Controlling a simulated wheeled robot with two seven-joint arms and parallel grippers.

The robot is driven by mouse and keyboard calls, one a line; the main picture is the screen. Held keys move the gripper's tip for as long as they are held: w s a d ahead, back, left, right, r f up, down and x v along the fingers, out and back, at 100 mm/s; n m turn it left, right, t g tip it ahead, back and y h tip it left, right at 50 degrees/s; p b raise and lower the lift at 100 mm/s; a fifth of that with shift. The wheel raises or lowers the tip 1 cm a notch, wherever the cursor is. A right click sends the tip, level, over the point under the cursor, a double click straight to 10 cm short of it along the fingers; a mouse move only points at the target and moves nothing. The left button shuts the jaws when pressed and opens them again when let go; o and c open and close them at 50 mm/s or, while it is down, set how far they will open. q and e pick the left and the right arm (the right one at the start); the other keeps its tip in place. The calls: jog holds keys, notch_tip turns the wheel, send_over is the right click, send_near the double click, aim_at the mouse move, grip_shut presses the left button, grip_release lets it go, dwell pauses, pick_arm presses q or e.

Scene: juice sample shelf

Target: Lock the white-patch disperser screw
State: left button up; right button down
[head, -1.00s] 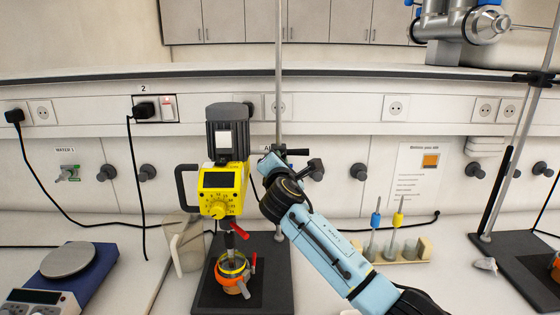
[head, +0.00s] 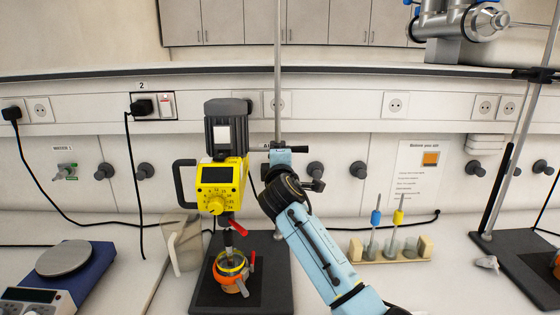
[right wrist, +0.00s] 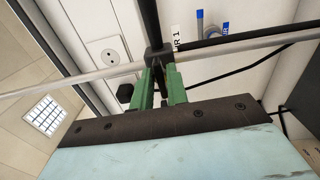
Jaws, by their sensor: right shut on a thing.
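The disperser with the white patch (head: 224,136) has a dark motor and a yellow body (head: 217,185). It hangs on a vertical metal rod (head: 278,75), above an orange-clamped vessel (head: 231,268). My right gripper's wrist is beside the rod, right of the disperser, and its fingers are hidden in the head view. In the right wrist view my right gripper (right wrist: 161,88) has green fingers shut on a dark screw part, in front of the black clamp (right wrist: 157,56) on the rod. The screw itself is mostly hidden between the fingers. My left gripper is not in view.
A beige jug (head: 184,245) stands left of the dark stand base (head: 272,285). A rack (head: 388,250) with blue and yellow tools stands right of my right arm. Another stand (head: 510,240) is at the right.

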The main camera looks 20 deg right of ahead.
dwell(0.3)
jog(key=c, duration=1.4)
grip_release()
jog(key=shift+s, duration=0.1)
jog(key=v, duration=1.3)
jog(key=shift+s, duration=0.1)
